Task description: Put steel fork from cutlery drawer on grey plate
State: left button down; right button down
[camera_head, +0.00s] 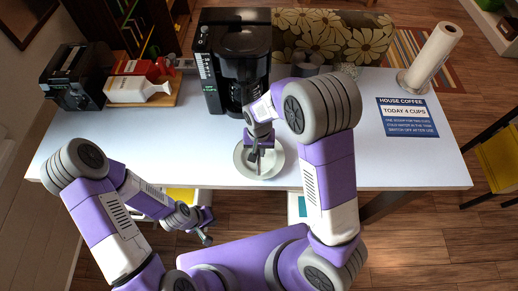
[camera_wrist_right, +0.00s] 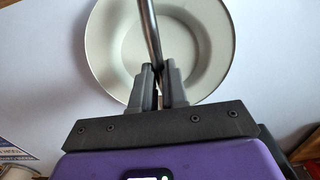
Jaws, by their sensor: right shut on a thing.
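The grey plate (camera_head: 276,166) lies on the white table, in front of the coffee maker. It also shows in the right wrist view (camera_wrist_right: 104,45). My right gripper (camera_head: 256,152) is above the plate. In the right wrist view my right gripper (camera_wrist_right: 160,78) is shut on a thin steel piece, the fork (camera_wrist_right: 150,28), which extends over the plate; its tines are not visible. Whether the fork touches the plate I cannot tell. My left gripper (camera_head: 206,228) hangs in front of the table's near edge, and its jaw opening is unclear. I cannot make out the cutlery drawer.
A black coffee maker (camera_head: 238,60) stands just behind the plate. A toaster (camera_head: 72,80) and a board with a white carton (camera_head: 137,90) are at the left. A sign (camera_head: 407,117) and a paper towel roll (camera_head: 433,58) are at the right. The table's right front is clear.

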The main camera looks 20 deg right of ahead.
jog(key=c, duration=0.6)
grip_release()
jog(key=shift+r+p, duration=3.3)
jog(key=shift+r, duration=0.8)
jog(key=shift+f, duration=0.1)
